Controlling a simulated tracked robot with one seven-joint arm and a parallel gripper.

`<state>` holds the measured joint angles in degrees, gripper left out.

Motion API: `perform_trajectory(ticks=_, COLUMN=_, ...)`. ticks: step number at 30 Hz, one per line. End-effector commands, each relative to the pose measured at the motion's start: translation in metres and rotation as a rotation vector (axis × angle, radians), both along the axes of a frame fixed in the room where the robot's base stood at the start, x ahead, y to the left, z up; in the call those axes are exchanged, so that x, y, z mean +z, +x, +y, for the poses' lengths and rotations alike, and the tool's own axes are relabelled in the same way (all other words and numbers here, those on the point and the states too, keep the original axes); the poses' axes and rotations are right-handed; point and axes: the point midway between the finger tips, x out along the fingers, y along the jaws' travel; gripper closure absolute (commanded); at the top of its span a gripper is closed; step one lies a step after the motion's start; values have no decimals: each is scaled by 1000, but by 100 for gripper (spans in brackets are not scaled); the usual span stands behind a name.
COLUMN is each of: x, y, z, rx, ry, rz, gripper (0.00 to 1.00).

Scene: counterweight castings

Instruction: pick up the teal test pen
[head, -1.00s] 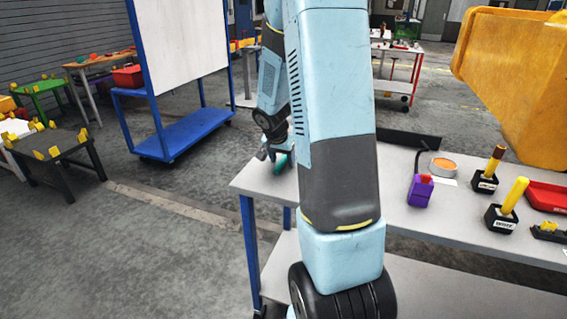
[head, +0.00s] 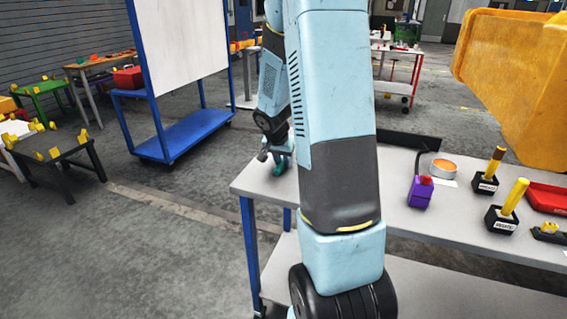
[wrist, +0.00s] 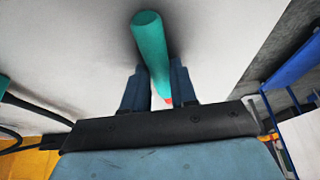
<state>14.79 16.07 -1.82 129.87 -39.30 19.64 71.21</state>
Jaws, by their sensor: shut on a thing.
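The teal test pen (wrist: 150,38) is a teal rod with a small orange-red tip at its lower end in the wrist view. My gripper (wrist: 158,66) is shut on it, with one dark finger on each side. The pen's upper end sticks out past the fingertips toward the pale surface. In the head view my gripper (head: 277,164) is over the left end of the grey workbench (head: 268,188), small and partly hidden behind my arm. A bit of teal shows there. I cannot tell whether the pen touches the bench.
A blue-framed whiteboard cart (head: 185,131) stands at the left.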

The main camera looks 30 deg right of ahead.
Motion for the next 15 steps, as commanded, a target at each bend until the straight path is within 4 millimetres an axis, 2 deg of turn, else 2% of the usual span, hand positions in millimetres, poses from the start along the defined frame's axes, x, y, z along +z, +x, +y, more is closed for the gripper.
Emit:
perform_trajectory(ticks=5, x=7, y=0, z=-1, rx=-3, ry=-1, rz=-2, gripper=97)
perform_trajectory(ticks=10, x=31, y=0, z=-1, rx=-2, ry=-2, rz=-4, gripper=97)
perform_trajectory(ticks=15, x=55, y=-19, z=2, rx=-1, ry=-2, rz=-5, gripper=97)
